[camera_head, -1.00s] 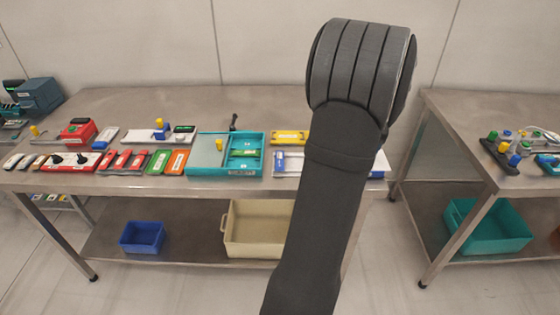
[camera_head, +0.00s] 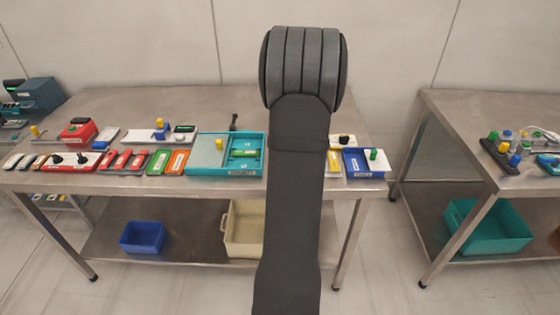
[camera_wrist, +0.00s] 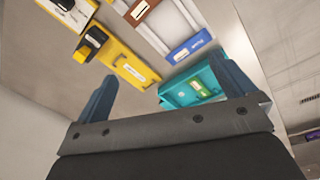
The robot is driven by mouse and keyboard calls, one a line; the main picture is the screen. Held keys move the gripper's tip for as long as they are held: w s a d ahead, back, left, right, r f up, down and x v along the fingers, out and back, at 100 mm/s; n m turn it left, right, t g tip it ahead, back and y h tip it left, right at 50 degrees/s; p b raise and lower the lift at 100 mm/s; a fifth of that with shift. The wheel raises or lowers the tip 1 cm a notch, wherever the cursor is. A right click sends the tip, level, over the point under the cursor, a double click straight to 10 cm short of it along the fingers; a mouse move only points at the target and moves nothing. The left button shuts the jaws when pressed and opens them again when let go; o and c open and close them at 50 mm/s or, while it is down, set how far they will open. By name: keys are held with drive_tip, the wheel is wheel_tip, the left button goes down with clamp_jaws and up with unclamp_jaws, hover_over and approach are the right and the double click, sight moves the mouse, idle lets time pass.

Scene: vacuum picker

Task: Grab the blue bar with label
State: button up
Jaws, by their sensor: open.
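In the wrist view, a blue bar with a white label (camera_wrist: 187,47) lies at the end of a long white piece, ahead of my gripper (camera_wrist: 164,70). My gripper is open, its two blue-grey fingers wide apart with nothing between them. The bar appears beyond the fingertips, nearer the right finger, and my gripper does not touch it. In the head view, my arm covers this part of the table, so neither the bar nor my gripper can be seen there.
A teal tray (camera_wrist: 170,98) lies close to the right finger. A yellow labelled piece (camera_wrist: 132,68) lies ahead of the left finger. In the head view, a blue tray (camera_head: 364,175) sits right of my arm, and several coloured pieces crowd the table's left side.

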drive_tip(key=a+r+n+g, duration=0.1)
drive_tip(key=a+r+n, duration=0.1)
drive_tip(key=a+n, duration=0.45)
drive_tip(key=shift+m, duration=0.45)
wheel_tip(320, 180, down, 12)
drive_tip(key=shift+a+r, duration=0.1)
drive_tip(key=shift+a, duration=0.05)
drive_tip(key=shift+a+f, duration=0.15)
drive_tip(key=shift+f, duration=2.45)
drive_tip(key=c, duration=0.8)
